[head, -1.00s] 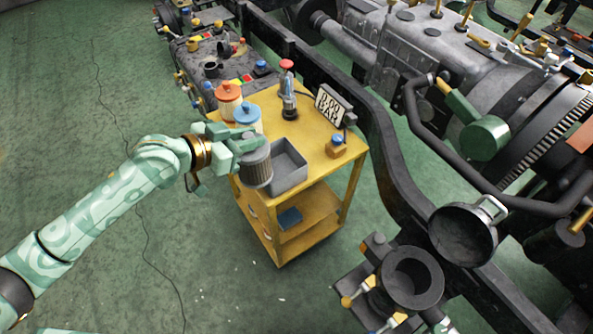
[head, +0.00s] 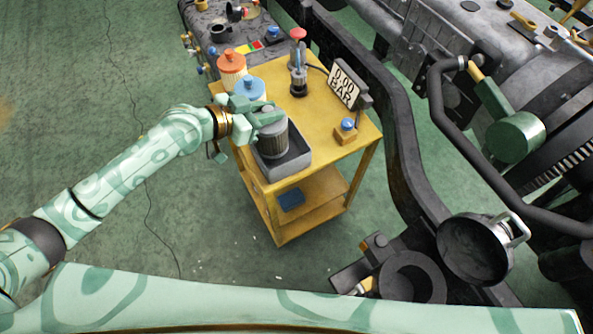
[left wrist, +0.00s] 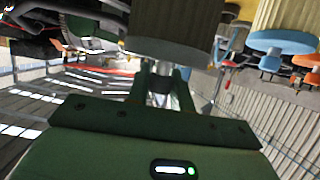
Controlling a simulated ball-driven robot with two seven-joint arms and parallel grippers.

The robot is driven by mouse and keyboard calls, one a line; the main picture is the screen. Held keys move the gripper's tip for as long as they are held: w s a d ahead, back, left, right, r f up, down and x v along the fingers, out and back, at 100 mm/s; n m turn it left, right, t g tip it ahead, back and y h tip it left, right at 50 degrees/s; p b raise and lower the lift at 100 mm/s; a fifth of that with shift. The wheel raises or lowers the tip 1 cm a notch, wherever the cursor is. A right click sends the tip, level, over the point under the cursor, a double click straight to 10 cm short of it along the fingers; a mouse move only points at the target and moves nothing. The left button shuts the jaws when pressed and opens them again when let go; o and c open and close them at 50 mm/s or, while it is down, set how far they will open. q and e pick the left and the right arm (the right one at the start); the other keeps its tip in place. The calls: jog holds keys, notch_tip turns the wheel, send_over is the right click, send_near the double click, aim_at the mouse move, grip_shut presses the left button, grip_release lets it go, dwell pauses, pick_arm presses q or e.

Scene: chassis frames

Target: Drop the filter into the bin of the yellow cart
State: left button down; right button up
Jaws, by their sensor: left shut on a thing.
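The filter (head: 273,140), a grey ribbed cylinder, is held upright by my left gripper (head: 266,117). It hangs over the grey bin (head: 291,164) on the yellow cart's (head: 322,118) top and hides much of the bin's inside. I cannot tell whether its lower end is below the rim. In the left wrist view the filter (left wrist: 168,28) fills the top middle, with the gripper's fingers (left wrist: 160,85) at its end. A pale green arm link of mine crosses the bottom of the head view; my right gripper is not seen.
An orange-lidded jar (head: 231,68) and a blue-lidded jar (head: 250,90) stand behind the gripper. A dark chassis rail (head: 398,140) runs along the right.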

pick_arm(q)
jog(key=shift+f, duration=0.65)
jog(key=shift+r, duration=0.1)
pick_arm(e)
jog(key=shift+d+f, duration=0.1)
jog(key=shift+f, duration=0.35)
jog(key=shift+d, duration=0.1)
pick_arm(q)
jog(key=c, duration=1.1)
grip_release()
jog(key=shift+c, duration=0.2)
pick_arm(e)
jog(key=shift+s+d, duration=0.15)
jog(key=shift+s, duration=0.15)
pick_arm(q)
jog(key=shift+s, duration=0.1)
jog(key=v, duration=1.6)
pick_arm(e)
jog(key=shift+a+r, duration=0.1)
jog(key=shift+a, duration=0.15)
pick_arm(q)
jog(key=shift+s+a, duration=0.1)
